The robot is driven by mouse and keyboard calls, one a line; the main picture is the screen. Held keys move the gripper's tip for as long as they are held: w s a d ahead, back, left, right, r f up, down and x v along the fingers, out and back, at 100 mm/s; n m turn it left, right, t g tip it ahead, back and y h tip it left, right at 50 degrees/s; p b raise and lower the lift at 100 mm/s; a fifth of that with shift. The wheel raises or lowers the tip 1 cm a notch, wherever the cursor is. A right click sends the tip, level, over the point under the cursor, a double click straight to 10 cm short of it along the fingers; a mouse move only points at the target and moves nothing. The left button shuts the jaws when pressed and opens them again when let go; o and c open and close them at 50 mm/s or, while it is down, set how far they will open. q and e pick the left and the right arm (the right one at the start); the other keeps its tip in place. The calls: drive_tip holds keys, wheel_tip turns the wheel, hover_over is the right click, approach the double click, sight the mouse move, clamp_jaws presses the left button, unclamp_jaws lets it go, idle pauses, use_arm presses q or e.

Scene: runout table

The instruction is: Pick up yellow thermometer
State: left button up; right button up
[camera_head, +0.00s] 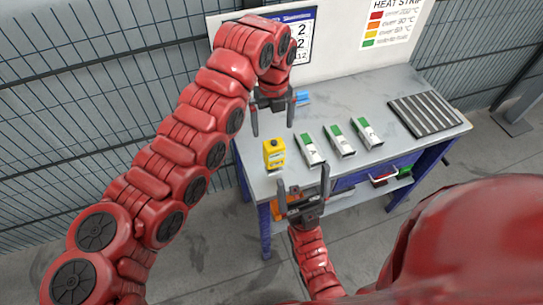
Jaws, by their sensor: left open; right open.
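The yellow thermometer (274,152) stands near the left front edge of the grey-topped table (390,158). My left gripper (272,125) is open and points down above and just behind the thermometer, with its two dark fingers spread and nothing between them. My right gripper (303,182) is open and empty at the table's front edge, in front of and to the right of the thermometer. I see no contact between either gripper and the thermometer.
Several green-and-white boxes (339,140) stand to the right of the thermometer. A dark ribbed mat (424,113) lies at the table's right. A small blue object (302,98) is behind my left gripper. Bins sit on the shelf below. A mesh fence stands behind.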

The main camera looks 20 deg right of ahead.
sight(273, 147)
use_arm(q)
wheel_tip(273, 147, down, 10)
drive_tip(key=p, duration=0.4)
drive_tip(key=shift+d+f+p, duration=0.1)
drive_tip(key=shift+f+p, duration=0.15)
drive_tip(key=shift+p, duration=0.05)
drive_tip(key=shift+w+d+f+p, duration=0.15)
drive_tip(key=shift+w+f+p, duration=0.05)
drive_tip(key=shift+f+p, duration=0.45)
drive_tip(key=shift+f, duration=0.5)
drive_tip(key=shift+w+d+f, duration=0.2)
drive_tip(key=shift+f, duration=0.75)
drive_tip(key=shift+w+a+f, duration=0.1)
drive_tip(key=shift+f, duration=0.45)
